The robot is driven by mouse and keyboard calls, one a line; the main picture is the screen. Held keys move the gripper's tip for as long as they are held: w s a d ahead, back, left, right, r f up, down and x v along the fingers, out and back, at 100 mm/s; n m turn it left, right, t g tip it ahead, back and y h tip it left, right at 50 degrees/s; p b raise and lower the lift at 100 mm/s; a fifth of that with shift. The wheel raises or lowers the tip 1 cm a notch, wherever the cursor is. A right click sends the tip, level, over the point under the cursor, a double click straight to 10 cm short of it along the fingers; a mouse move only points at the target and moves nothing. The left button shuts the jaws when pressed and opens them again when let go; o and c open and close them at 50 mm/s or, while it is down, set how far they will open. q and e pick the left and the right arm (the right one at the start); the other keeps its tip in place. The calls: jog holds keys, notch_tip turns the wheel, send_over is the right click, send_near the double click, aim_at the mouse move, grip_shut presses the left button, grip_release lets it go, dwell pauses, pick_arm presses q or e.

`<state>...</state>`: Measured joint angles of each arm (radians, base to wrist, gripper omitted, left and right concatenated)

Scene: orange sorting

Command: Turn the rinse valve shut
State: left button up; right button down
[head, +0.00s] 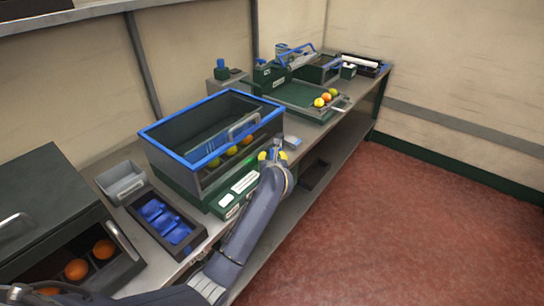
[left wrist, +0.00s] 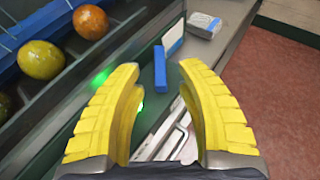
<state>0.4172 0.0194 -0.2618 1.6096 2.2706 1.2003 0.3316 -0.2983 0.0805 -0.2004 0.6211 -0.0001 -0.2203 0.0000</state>
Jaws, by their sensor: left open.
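A short blue bar (left wrist: 160,68), which looks like the rinse valve's handle, stands between and just beyond my fingertips in the left wrist view. It points roughly straight up the picture, and a green light glows beside it. My left gripper (left wrist: 158,78) is open, with yellow ribbed fingers on both sides and nothing held between them. I cannot tell whether a finger touches the bar. In the head view my left gripper (head: 272,154) is at the front right corner of the blue-rimmed wash tank (head: 160,152), and the wrist hides the valve. My right gripper is not in view.
An orange fruit (left wrist: 90,21) and a yellow-green fruit (left wrist: 41,60) lie in the tank, left of my fingers. A small grey box (left wrist: 203,25) sits beyond on the bench. A green tray (head: 290,95) with fruit stands farther along. Red floor (head: 400,220) is open at right.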

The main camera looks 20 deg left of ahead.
aim_at(272, 156)
pick_arm(q)
jog(key=shift+x, duration=1.6)
jog(key=shift+c, duration=0.4)
grip_shut()
